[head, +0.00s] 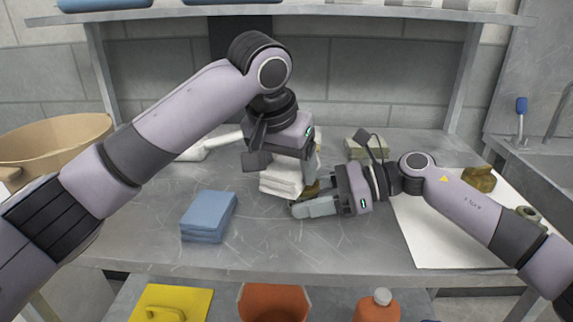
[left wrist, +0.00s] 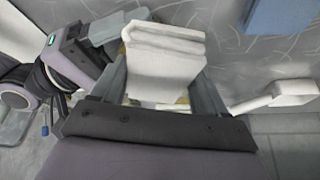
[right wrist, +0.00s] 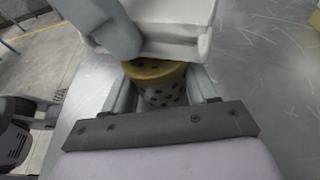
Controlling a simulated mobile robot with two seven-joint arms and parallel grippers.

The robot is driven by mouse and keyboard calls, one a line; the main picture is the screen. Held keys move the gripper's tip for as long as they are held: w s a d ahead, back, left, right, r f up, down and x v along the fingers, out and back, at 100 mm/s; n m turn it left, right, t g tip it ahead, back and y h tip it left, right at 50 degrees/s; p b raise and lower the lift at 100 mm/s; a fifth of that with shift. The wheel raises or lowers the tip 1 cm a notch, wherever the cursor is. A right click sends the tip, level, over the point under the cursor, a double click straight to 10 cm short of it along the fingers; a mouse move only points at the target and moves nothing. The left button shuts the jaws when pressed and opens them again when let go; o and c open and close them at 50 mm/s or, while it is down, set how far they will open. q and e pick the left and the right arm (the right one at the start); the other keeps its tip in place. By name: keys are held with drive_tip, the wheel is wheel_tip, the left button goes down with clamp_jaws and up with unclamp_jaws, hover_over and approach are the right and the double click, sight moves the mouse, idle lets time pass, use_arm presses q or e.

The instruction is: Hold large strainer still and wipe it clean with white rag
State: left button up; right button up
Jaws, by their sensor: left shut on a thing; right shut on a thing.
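The white rag (head: 284,178) is a folded stack held in my left gripper (head: 290,172), which points down at the middle of the table. The rag also fills the jaws in the left wrist view (left wrist: 163,55). The large strainer (right wrist: 160,82) is a brass-coloured cylinder with dark holes, between the fingers of my right gripper (head: 305,198), low over the table. The rag lies over the strainer's far end in the right wrist view, close against it or touching. In the head view the strainer is mostly hidden by the rag and fingers.
A blue folded cloth (head: 208,217) lies left of the grippers. A white-handled tool (head: 208,145) lies behind it. A white sheet (head: 440,235) with a brass part (head: 479,179) is at right. The front middle is clear.

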use_arm(q)
drive_tip(key=shift+w+d, duration=0.25)
drive_tip(key=shift+w, duration=0.25)
drive_tip(key=shift+w+d, duration=0.2)
drive_tip(key=shift+w, duration=0.25)
drive_tip(key=shift+s+a, duration=0.3)
drive_tip(key=shift+s, duration=0.4)
drive_tip(key=shift+s+a, duration=0.3)
drive_tip(key=shift+s, duration=0.4)
drive_tip(key=shift+w+d+f, duration=0.1)
drive_tip(key=shift+w+d, duration=0.2)
drive_tip(key=shift+w, duration=0.4)
drive_tip(key=shift+w+d, duration=0.3)
drive_tip(key=shift+w, duration=0.35)
drive_tip(key=shift+s+a, duration=0.2)
drive_tip(key=shift+s, duration=0.25)
drive_tip(key=shift+s+a, duration=0.2)
drive_tip(key=shift+s, duration=0.25)
drive_tip(key=shift+s+a, duration=0.2)
drive_tip(key=shift+s, duration=0.25)
drive_tip(key=shift+w+d, duration=0.3)
drive_tip(key=shift+w, duration=0.4)
drive_tip(key=shift+w+d, duration=0.3)
drive_tip(key=shift+w, duration=0.4)
drive_tip(key=shift+s+a, duration=0.3)
drive_tip(key=shift+s, duration=0.35)
drive_tip(key=shift+s+a, duration=0.25)
drive_tip(key=shift+s, duration=0.4)
